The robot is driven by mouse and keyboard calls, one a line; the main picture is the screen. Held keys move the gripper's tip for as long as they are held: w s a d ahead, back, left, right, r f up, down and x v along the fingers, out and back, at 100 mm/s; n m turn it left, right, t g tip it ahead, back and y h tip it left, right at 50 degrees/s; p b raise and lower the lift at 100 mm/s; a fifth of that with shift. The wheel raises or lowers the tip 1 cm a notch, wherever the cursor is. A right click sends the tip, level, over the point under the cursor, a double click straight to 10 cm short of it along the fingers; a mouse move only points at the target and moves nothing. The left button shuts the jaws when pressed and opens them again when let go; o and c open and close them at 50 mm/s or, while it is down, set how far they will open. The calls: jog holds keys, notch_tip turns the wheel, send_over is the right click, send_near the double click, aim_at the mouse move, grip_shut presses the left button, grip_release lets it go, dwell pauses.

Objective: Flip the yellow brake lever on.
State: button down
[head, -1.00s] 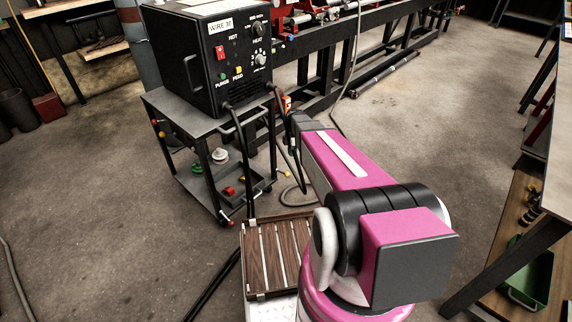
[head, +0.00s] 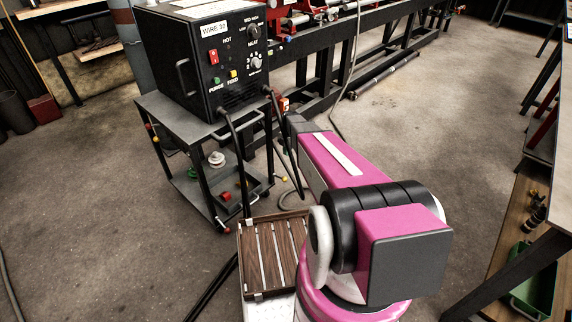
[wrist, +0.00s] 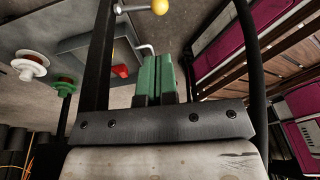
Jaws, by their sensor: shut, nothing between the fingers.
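A yellow ball knob on a short metal rod (wrist: 160,6) shows at the top edge of the wrist view. A small yellow ball (head: 284,179) beside the right rear of the cart in the head view looks like the same lever knob; I cannot tell its on or off position. My gripper (wrist: 155,75) has green fingers pressed together, shut and empty, pointing toward the underside of the knob's area, apart from it in the picture. In the head view my gripper is hidden beyond my magenta arm.
Dark cables hang close around the gripper. A slatted wooden rack (head: 262,262) is near my arm. Open floor lies right.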

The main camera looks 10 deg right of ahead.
send_near(280, 177)
jog(key=s+f, duration=0.1)
jog(key=f, duration=0.1)
jog(key=s+d+f, duration=0.1)
jog(key=s+f, duration=0.1)
jog(key=f, duration=0.1)
jog(key=shift+s+d+f, duration=0.15)
jog(key=shift+f, duration=0.2)
jog(key=shift+s+d+f+t+y, duration=0.3)
jog(key=shift+s+f+t, duration=0.1)
jog(key=shift+t, duration=0.1)
jog(key=shift+s+d+f, duration=0.1)
jog(key=shift+s+f, duration=0.05)
jog(key=shift+f, duration=0.65)
jog(key=shift+s+d+f, duration=0.15)
jog(key=shift+f, duration=0.65)
jog(key=shift+s+d+f, duration=0.1)
jog(key=shift+s+f, duration=0.05)
jog(key=shift+f, duration=0.95)
